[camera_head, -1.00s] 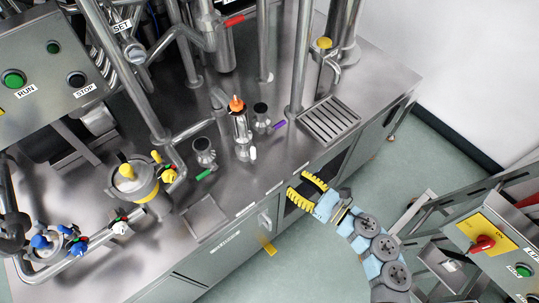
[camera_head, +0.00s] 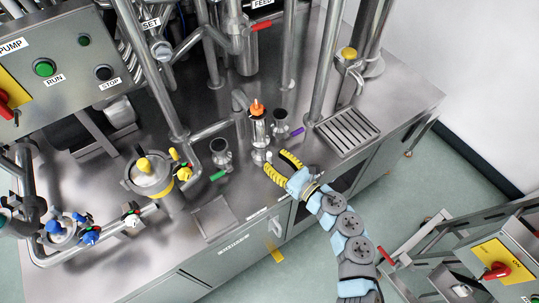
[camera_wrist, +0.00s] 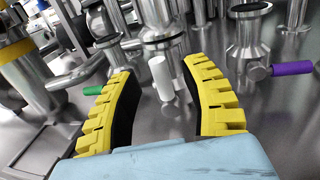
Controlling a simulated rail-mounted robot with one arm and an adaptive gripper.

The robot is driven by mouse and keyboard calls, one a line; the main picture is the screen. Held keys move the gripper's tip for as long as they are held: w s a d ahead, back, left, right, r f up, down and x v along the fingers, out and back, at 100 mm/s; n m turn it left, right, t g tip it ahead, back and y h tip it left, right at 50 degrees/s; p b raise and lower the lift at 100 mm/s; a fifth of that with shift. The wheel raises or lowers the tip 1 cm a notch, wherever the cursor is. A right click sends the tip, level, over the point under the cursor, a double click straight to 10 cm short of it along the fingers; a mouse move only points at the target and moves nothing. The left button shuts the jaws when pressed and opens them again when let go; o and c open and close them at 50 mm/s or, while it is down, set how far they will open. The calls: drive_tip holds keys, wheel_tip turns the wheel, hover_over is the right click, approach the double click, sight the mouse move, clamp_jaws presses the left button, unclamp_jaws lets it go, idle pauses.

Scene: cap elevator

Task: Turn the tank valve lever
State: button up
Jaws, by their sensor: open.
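A small white lever (camera_head: 268,157) sits low on the clear and metal cylinder with an orange top (camera_head: 257,122). In the wrist view the white lever (camera_wrist: 161,78) stands between and beyond the fingertips. My gripper (camera_head: 275,164) has yellow ribbed fingers, spread open and empty, just in front of that cylinder. In the wrist view the gripper (camera_wrist: 160,72) has a clear gap between its fingers. A green lever (camera_head: 219,176) is to the left and a purple lever (camera_head: 297,131) is to the right. I cannot tell from labels which is the tank valve lever.
A lidded pot (camera_head: 148,178) with yellow parts and blue-handled valves (camera_head: 90,236) stand at left. A drain grate (camera_head: 347,131) and vertical pipes flank the cylinder. A red lever (camera_head: 263,24) is at the back. The counter's front edge lies beneath my arm.

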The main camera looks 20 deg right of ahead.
drive_tip(key=shift+x, duration=1.35)
clamp_jaws()
